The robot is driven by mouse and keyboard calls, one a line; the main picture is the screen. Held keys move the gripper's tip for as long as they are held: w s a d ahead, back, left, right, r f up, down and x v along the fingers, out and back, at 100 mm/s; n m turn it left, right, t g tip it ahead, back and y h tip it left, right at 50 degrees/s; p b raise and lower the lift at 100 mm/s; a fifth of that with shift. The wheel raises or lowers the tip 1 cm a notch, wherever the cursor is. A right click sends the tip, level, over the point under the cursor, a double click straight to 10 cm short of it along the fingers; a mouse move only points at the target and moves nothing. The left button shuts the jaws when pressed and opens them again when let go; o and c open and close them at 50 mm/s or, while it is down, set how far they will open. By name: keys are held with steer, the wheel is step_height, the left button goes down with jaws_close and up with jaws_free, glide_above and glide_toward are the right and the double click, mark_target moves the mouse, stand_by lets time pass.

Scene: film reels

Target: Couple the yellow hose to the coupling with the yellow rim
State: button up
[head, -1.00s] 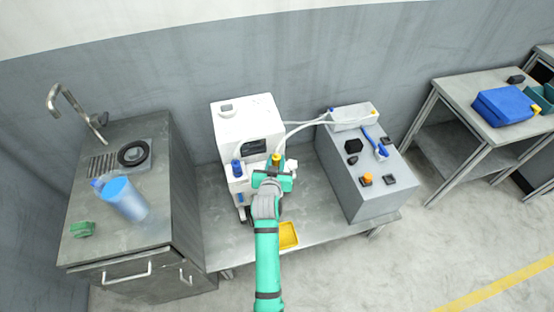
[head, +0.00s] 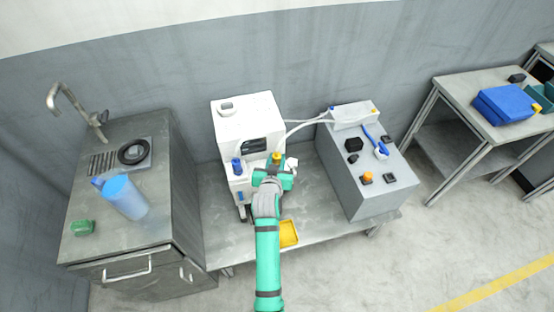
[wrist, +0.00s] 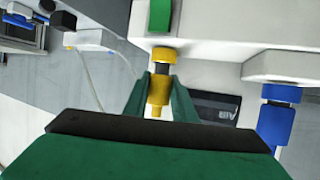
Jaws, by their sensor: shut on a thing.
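My gripper (head: 277,166) is at the front of the white machine (head: 228,118). In the wrist view its two green fingers (wrist: 161,92) are shut on the yellow hose's end (wrist: 158,88). Just above it is the coupling with the yellow rim (wrist: 162,55), with a short dark neck between the two yellow parts. They are in line and look joined or nearly so; I cannot tell how far the end is seated. Yellow also shows above my gripper in the head view (head: 277,156). The rest of this hose is mostly hidden.
A blue-rimmed coupling (wrist: 281,92) with a blue end (wrist: 275,125) is close on the right in the wrist view. A white hose (head: 305,124) runs to a white box (head: 354,115) on the grey cabinet. A yellow tray (head: 288,234) lies in front.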

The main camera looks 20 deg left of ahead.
steer(key=shift+f, duration=0.55)
stand_by(0.4)
steer(key=o, duration=0.8)
steer(key=v, duration=1.1)
stand_by(0.4)
steer(key=shift+f, duration=0.1)
stand_by(0.4)
steer(key=s+d+f+m, duration=0.1)
steer(key=s+d+f, duration=0.1)
steer(key=s+d, duration=0.5)
steer(key=s+d+f, duration=0.2)
steer(key=s+d, duration=0.2)
steer(key=s, duration=0.7)
steer(key=s+d+r+h, duration=0.1)
steer(key=s+d+r, duration=0.1)
steer(key=s, duration=0.3)
steer(key=s+d+r+m+t+h, duration=0.1)
steer(key=s+d+r, duration=0.1)
steer(key=s, duration=0.4)
steer(key=s+d+r+t, duration=0.1)
steer(key=s+d+r, duration=0.1)
steer(key=s, duration=0.4)
steer(key=shift+d+r+h, duration=0.3)
steer(key=shift+r+h, duration=0.1)
steer(key=shift+r, duration=0.35)
